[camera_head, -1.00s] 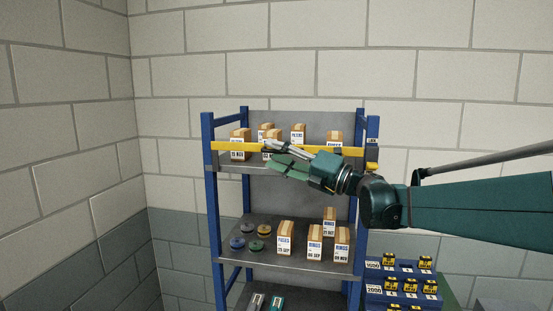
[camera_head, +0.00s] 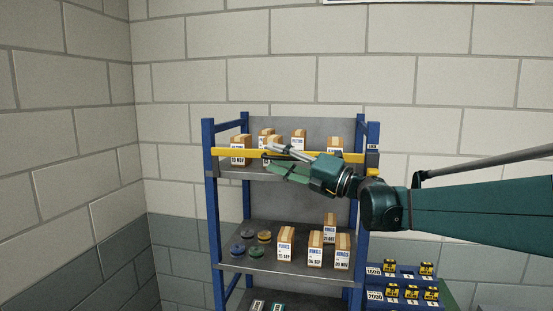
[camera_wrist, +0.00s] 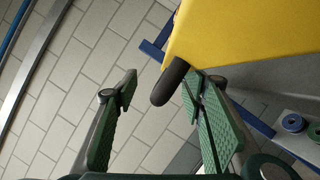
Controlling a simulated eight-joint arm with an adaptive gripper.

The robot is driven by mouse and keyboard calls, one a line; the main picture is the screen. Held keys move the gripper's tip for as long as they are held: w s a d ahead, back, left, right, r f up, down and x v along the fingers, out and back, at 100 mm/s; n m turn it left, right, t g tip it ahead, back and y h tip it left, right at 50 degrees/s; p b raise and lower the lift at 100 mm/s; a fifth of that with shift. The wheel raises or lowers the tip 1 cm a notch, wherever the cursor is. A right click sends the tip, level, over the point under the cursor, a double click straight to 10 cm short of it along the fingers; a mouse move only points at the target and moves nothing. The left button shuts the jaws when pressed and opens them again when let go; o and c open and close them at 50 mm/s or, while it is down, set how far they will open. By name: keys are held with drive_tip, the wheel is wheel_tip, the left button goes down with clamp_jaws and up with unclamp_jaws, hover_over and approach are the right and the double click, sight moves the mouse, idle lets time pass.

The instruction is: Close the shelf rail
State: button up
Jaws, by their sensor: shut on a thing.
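The yellow shelf rail (camera_head: 235,153) runs across the front of the upper shelf of a blue rack, from the left post to near the right post. In the wrist view the broad yellow rail (camera_wrist: 240,32) fills the upper right, with a dark rounded handle (camera_wrist: 171,82) sticking out. My gripper (camera_head: 268,160) is in front of the rail, left of its middle. In the wrist view my gripper's green-padded fingers (camera_wrist: 160,108) are on either side of the handle; the right one is close to it, and the contact is hard to see. A labelled catch (camera_head: 373,142) is on the right post.
Boxes (camera_head: 241,148) stand behind the rail on the upper shelf. The lower shelf (camera_head: 270,258) bears boxes and coloured discs. A blue stepped bin with yellow-black boxes (camera_head: 390,270) is at lower right. My arm crosses in front of the right post.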

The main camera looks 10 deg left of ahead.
drive_tip(key=shift+d, duration=0.2)
drive_tip(key=v, duration=1.1)
drive_tip(key=shift+s+d+f, duration=0.1)
drive_tip(key=shift+s+d, duration=0.05)
drive_tip(key=shift+d, duration=0.15)
drive_tip(key=shift+c, duration=1.3)
drive_tip(key=shift+d, duration=0.1)
drive_tip(key=v, duration=0.9)
drive_tip(key=shift+s+r+b, duration=0.2)
drive_tip(key=shift+r+b, duration=0.1)
drive_tip(key=shift+b, duration=0.05)
drive_tip(key=a+f, duration=0.3)
drive_tip(key=a, duration=0.8)
drive_tip(key=shift+s+a+f, duration=0.3)
